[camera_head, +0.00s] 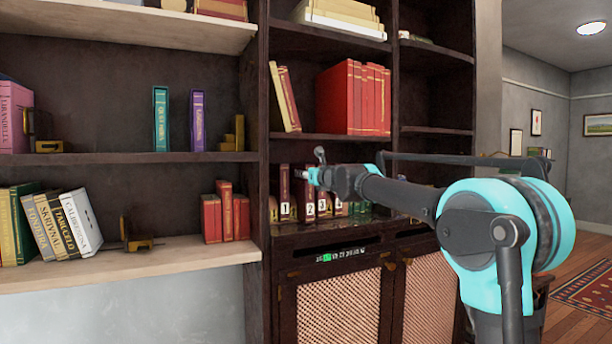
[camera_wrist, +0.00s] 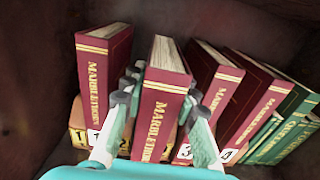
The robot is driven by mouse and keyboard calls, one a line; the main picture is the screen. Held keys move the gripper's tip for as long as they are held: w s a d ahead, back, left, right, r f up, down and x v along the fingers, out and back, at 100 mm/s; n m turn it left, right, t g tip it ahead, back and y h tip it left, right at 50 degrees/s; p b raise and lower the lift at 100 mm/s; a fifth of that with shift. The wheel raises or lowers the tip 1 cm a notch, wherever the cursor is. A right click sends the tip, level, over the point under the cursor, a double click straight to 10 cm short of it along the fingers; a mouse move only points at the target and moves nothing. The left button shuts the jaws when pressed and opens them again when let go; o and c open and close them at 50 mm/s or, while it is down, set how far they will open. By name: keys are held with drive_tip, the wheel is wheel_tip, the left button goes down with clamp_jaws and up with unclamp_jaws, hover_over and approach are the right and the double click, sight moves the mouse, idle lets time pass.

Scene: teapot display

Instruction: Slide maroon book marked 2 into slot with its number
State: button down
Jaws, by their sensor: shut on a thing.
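My gripper (camera_wrist: 162,105) is shut on a maroon book with gold lettering on its spine, the held maroon book (camera_wrist: 160,112). The book stands upright between the two fingers, and its lower end is hidden in the wrist view. In the head view my gripper (camera_head: 309,175) is at the lower shelf, above a white label 2 (camera_head: 310,209). The maroon book marked 1 (camera_wrist: 102,70) stands just left of the held book, apart from it. To its right, other maroon books (camera_wrist: 216,90) lean. An orange-brown numbered block (camera_wrist: 78,122) shows low at left.
Green books (camera_wrist: 290,125) lean at the far right of the row. Dark cabinet walls (camera_wrist: 25,60) close in the niche. Red books (camera_head: 350,98) stand on the shelf above. A small lit strip (camera_head: 340,255) is on the cabinet front below.

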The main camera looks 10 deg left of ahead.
drive_tip(key=shift+x, duration=2.35)
drive_tip(key=c, duration=1.1)
unclamp_jaws()
drive_tip(key=v, duration=1.2)
drive_tip(key=shift+f, duration=0.1)
